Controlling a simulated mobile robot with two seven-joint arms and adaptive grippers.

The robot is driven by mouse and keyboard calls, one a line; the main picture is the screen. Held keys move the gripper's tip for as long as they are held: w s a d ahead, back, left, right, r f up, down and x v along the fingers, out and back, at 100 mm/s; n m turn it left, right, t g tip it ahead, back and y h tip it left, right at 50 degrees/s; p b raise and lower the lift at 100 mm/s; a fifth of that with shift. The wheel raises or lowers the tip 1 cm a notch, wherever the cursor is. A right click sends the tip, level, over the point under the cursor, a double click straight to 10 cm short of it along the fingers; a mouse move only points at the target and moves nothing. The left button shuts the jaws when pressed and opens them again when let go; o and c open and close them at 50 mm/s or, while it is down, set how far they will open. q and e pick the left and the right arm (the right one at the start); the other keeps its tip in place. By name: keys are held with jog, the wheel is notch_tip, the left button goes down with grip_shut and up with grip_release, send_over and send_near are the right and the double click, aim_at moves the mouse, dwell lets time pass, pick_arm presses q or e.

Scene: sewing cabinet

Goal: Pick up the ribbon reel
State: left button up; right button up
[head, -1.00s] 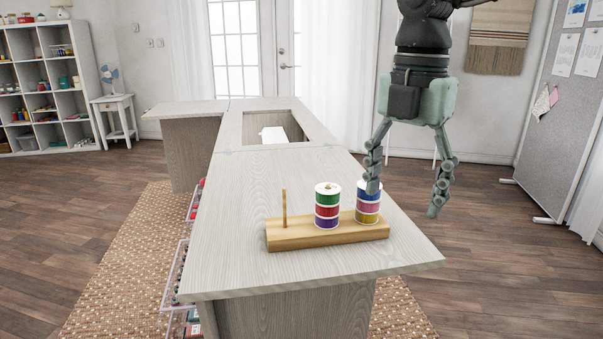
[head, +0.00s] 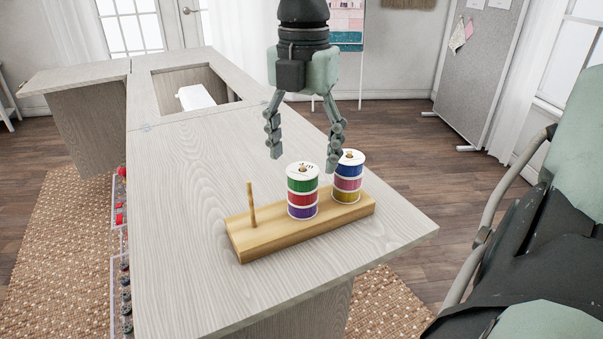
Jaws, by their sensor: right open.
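Ribbon reels stand in two stacks on a wooden peg stand (head: 275,236) on the cabinet top. The middle stack has a green reel (head: 302,184) on top, a red reel (head: 302,198) and a purple reel (head: 302,211) below. The right stack has a blue reel (head: 349,170) on top, a pink reel (head: 347,184) and a yellow reel (head: 346,196) below. The left peg (head: 251,205) is bare. My right gripper (head: 304,162) is open and empty, pointing down above and seemingly behind the green reel. One finger is close to the blue reel; contact is unclear. My left gripper is not seen.
The pale wood cabinet top (head: 200,250) is clear left of and in front of the stand. A recess behind holds a white object (head: 194,97). Open drawers (head: 122,250) stick out along the left side. Part of my own body fills the right edge.

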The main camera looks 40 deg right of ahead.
jog(key=shift+f, duration=1.3)
jog(key=shift+w, duration=0.1)
jog(key=c, duration=1.1)
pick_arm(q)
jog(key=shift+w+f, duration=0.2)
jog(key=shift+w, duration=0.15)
pick_arm(e)
notch_tip(320, 180, up, 10)
jog(key=shift+r, duration=0.1)
